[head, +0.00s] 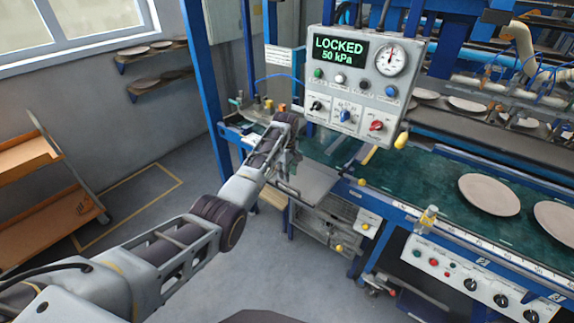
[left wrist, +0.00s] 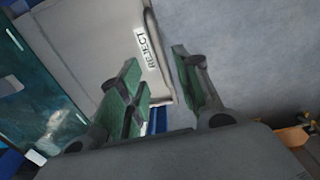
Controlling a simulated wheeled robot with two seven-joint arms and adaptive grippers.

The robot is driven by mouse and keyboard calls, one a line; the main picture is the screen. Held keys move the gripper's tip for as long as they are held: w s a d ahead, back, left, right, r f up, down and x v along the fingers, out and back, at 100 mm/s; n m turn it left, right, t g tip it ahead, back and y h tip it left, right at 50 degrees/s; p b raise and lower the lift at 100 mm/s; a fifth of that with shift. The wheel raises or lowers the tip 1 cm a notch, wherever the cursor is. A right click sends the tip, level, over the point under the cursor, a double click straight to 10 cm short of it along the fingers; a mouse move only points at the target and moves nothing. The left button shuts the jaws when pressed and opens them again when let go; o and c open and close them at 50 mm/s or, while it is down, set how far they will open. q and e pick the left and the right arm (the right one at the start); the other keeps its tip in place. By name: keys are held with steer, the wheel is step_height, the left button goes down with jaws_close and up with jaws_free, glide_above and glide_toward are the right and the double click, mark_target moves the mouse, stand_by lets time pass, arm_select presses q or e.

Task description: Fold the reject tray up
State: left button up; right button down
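The reject tray (head: 313,181) is a flat grey panel standing out level from the near side of the conveyor, below the control box. In the left wrist view the tray (left wrist: 85,38) shows its REJECT label near a raised outer rim. My left gripper (head: 287,170) is at the tray's outer left end, and partly hides it in the head view. In the left wrist view its green-padded fingers (left wrist: 157,60) are apart, with the tray's rim seen between them. I cannot tell whether either finger touches the rim. My right gripper is not in view.
A control box (head: 358,85) reading LOCKED, 50 kPa hangs above the tray. The green conveyor (head: 435,190) carries plates (head: 489,195) to the right. A wire cage (head: 325,228) is below the tray. A shelved cart (head: 40,185) stands left; the floor between is clear.

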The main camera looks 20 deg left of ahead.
arm_select(q)
steer(key=shift+r, duration=1.95)
steer(key=shift+s+f, duration=0.15)
